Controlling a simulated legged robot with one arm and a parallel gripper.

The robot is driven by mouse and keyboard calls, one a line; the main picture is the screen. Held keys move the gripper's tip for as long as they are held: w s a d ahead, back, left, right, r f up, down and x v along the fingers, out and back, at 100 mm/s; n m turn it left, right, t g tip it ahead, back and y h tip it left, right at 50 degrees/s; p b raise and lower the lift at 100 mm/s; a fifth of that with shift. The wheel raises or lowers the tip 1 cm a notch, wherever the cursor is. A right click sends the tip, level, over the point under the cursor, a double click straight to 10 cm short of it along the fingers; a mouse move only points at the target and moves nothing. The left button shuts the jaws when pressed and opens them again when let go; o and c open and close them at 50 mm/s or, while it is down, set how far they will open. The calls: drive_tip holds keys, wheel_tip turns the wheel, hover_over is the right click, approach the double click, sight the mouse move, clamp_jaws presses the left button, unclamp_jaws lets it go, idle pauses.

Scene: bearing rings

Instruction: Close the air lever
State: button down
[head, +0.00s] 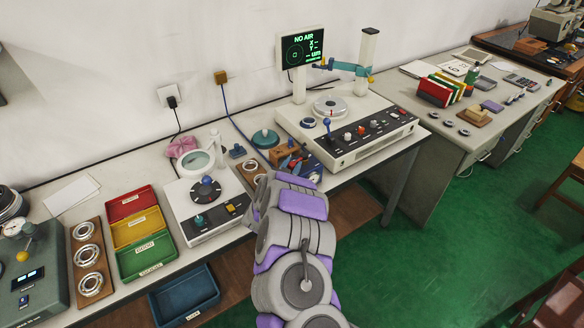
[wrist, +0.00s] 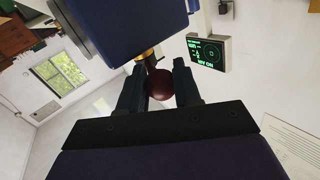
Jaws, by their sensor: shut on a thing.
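In the wrist view, my gripper (wrist: 160,82) has its two dark fingers closed on either side of a dark red ball knob (wrist: 160,86). A brass-coloured part (wrist: 147,56) shows just beyond the knob, beside a dark blue block (wrist: 125,25). I take the knob to be the air lever's end; the lever's angle cannot be told. In the head view, my arm hides the fingers and the knob. A dark blue unit with a small gauge (head: 315,178) shows just right of my wrist. The display (head: 302,48) reads NO AIR; it also shows in the wrist view (wrist: 208,53).
A white measuring machine (head: 350,150) stands behind and right of my arm. To the left are a smaller white device (head: 207,228), coloured bins (head: 138,218) and a board of rings (head: 90,250). A wooden block with tools (head: 286,155) is close to my wrist.

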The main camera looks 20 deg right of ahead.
drive_tip(key=shift+w+a+r, duration=0.25)
drive_tip(key=shift+r, duration=0.1)
drive_tip(key=c, duration=1)
unclamp_jaws()
drive_tip(key=shift+w+f, duration=0.15)
drive_tip(key=shift+f, duration=0.05)
drive_tip(key=shift+o, duration=1.1)
drive_tip(key=shift+d, duration=0.1)
drive_tip(key=shift+s+f, duration=0.1)
drive_tip(key=shift+s, duration=0.1)
drive_tip(key=p+v, duration=0.2)
drive_tip(key=v, duration=1.5)
drive_tip(key=shift+p, duration=0.3)
drive_tip(key=shift+s, duration=0.15)
